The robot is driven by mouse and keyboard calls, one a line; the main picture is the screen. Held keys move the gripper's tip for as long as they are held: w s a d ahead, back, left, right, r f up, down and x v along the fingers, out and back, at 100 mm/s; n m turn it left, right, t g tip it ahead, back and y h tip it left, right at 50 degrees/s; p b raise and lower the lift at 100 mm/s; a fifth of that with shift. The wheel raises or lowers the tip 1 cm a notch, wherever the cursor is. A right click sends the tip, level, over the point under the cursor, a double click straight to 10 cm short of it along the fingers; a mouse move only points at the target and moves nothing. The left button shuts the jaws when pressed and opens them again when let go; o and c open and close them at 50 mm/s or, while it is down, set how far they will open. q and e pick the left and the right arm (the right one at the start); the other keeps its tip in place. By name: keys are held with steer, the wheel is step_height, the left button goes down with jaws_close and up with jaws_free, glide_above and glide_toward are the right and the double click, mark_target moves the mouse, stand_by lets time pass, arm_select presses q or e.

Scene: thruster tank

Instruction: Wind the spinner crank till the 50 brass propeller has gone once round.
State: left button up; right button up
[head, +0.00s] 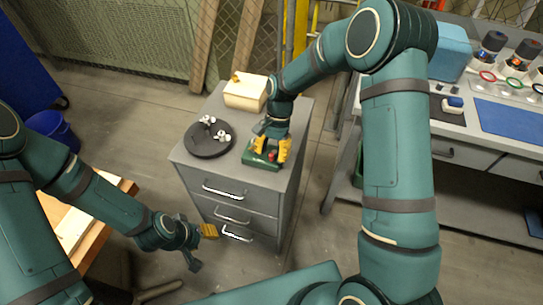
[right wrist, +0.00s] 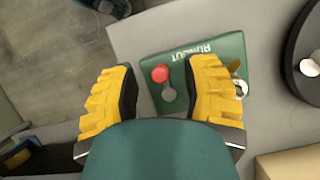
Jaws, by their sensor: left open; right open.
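The spinner is a green block (head: 262,164) on the grey cabinet top, with white lettering that seems to read RUNOUT in the right wrist view (right wrist: 205,47). Its crank has a red knob (right wrist: 160,74) beside a grey round hub (right wrist: 168,95). A brass-coloured piece (right wrist: 234,66), perhaps the propeller, shows partly behind my right finger; its 50 mark is not visible. My right gripper (head: 272,150) is open over the block, fingers on either side of the red knob, apart from it in the right wrist view (right wrist: 160,78). My left gripper (head: 203,248) is open and empty, low in front of the cabinet.
A dark round tray (head: 205,153) with small silvery parts stands left of the spinner. A pale box (head: 246,96) with a brass-coloured piece is behind. A workbench (head: 490,128) is at the right, and a wooden table (head: 85,235) at the left. The cabinet's front corner is bare.

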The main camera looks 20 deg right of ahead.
steer(key=shift+s+a+f, duration=0.1)
steer(key=shift+s+f, duration=0.1)
steer(key=shift+f, duration=0.25)
jaws_close()
